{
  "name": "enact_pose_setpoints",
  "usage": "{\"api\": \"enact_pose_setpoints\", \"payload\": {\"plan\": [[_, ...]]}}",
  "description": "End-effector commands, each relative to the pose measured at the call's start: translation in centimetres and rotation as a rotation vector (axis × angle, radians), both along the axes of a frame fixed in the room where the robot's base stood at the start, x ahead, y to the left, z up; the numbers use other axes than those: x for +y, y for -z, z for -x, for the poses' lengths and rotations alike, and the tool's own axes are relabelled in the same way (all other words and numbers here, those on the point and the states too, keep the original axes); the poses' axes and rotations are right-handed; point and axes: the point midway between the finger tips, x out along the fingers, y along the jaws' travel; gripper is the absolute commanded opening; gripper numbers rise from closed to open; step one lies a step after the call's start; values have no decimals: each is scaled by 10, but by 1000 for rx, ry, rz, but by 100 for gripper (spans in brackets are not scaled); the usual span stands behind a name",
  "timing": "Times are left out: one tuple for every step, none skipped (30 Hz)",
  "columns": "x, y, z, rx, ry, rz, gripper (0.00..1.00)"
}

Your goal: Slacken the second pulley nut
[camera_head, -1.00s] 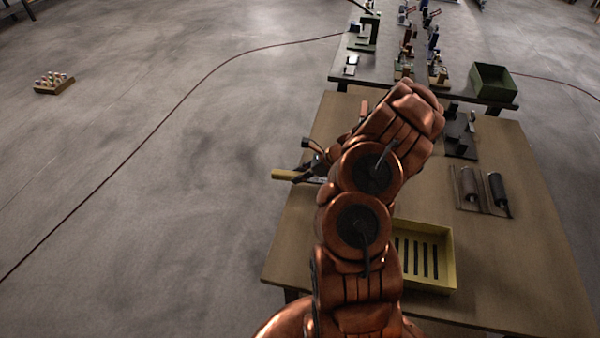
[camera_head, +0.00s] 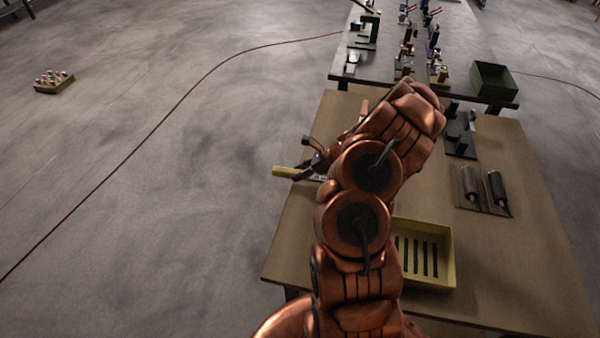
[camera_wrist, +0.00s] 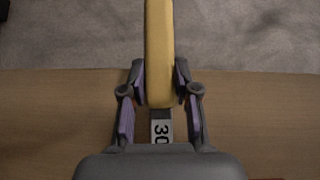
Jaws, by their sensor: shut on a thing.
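A tool with a yellow handle (camera_head: 284,172) lies across the left edge of the near table, its handle end sticking out past the edge. In the wrist view the yellow handle (camera_wrist: 158,45) runs between the fingers of my gripper (camera_wrist: 158,88), which is shut on it. In the head view my gripper (camera_head: 314,163) is small and partly hidden by my arm. I cannot pick out the pulley nuts in either view.
The wooden table (camera_head: 520,260) carries a yellow slotted tray (camera_head: 453,262), two dark cylinders on plates (camera_head: 497,188) and a dark fixture (camera_head: 461,136). Behind it, another table (camera_head: 385,70) holds several upright devices and a green bin (camera_head: 494,82). A cable (camera_head: 190,92) crosses the floor.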

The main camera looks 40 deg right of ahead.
Motion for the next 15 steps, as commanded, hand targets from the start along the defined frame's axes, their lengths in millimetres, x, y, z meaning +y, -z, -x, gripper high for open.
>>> {"api": "enact_pose_setpoints", "payload": {"plan": [[0,-2,0,-1,1,0,0],[0,-4,0,-1,1,0,0],[0,-5,0,-1,1,0,0],[0,-7,0,-1,1,0,0],[0,-8,0,-1,1,0,0],[0,-10,0,-1,1,-1,0],[0,-12,0,0,1,-1,0],[0,-13,0,0,1,-1,0],[0,-15,0,-1,0,-1,0],[0,-16,0,-1,0,-1,0],[0,-18,0,-1,0,-1,0],[0,-20,0,-1,0,-1,0],[0,-21,0,-1,0,-1,0],[0,-23,0,0,-1,1,0],[0,-25,0,0,-1,1,0]]}}
